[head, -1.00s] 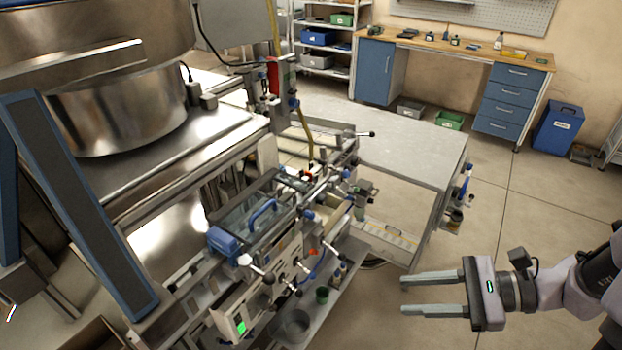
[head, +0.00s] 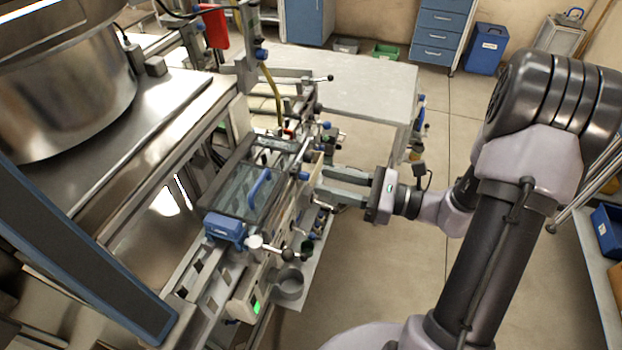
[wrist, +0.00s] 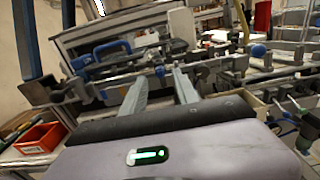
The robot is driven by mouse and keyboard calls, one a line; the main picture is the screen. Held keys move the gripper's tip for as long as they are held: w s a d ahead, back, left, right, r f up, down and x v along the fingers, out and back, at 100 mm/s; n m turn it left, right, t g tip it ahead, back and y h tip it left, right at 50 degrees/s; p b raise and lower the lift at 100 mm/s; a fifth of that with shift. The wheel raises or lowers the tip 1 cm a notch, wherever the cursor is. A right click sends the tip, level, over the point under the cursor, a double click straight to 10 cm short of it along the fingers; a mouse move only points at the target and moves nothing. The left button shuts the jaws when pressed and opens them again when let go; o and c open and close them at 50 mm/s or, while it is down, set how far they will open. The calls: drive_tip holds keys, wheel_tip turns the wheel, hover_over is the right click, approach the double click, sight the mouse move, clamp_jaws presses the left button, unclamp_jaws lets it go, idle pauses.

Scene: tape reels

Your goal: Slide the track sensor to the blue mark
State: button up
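My gripper (head: 322,182) is open and empty, its two grey fingers pointing left at the right side of the tape machine. It also shows in the wrist view (wrist: 160,76), fingers apart, with machine parts beyond the tips. In the head view I cannot tell whether the fingers touch anything. The machine's front has several blue-knobbed fittings, one a blue knob (head: 303,176) near my gripper; a blue knob (wrist: 259,51) also shows in the wrist view. I cannot single out the track sensor or the blue mark among these small parts.
A clear-lidded unit with a blue handle (head: 260,188) and a blue block (head: 224,228) lies left of my gripper. A grey table (head: 365,88) stands behind. A metal pot (head: 290,285) sits below on a shelf. A red bin (wrist: 38,138) shows in the wrist view.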

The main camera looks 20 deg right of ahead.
sight(309, 177)
drive_tip(key=x, duration=0.4)
drive_tip(key=shift+w+a, duration=0.1)
drive_tip(key=shift+a, duration=0.05)
clamp_jaws()
idle(1.3)
